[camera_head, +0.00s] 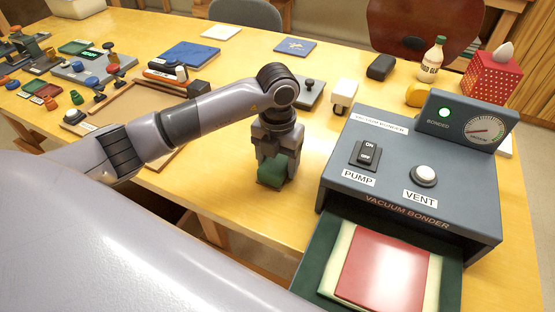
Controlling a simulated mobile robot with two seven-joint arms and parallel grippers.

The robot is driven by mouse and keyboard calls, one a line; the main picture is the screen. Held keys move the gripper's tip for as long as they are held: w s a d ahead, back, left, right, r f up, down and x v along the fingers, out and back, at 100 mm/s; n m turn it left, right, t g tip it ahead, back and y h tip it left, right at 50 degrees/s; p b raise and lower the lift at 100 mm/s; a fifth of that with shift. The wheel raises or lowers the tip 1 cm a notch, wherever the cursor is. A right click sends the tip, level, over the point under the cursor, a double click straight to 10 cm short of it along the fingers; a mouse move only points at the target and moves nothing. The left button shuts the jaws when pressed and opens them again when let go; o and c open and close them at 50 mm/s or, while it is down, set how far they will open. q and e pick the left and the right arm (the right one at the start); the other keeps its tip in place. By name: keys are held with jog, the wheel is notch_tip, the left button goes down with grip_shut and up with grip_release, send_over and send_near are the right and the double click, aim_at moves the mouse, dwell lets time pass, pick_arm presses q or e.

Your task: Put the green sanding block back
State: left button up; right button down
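My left gripper (276,172) points down over the middle of the table, its fingers on both sides of the green sanding block (270,177). It looks shut on the block, whose upper part is hidden between the fingers. The block is at or just above the tabletop; I cannot tell which. My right gripper is not in view.
A grey vacuum bonder (410,165) stands at the right, with a red panel (383,265) in its front opening. A white-topped block (343,93) and a grey plate with a knob (308,92) lie behind my gripper. A wooden tray (120,110) is at left.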

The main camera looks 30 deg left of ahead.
aim_at(277, 159)
pick_arm(q)
jog(key=shift+o, duration=1.4)
notch_tip(277, 159, up, 12)
jog(key=shift+r, duration=0.2)
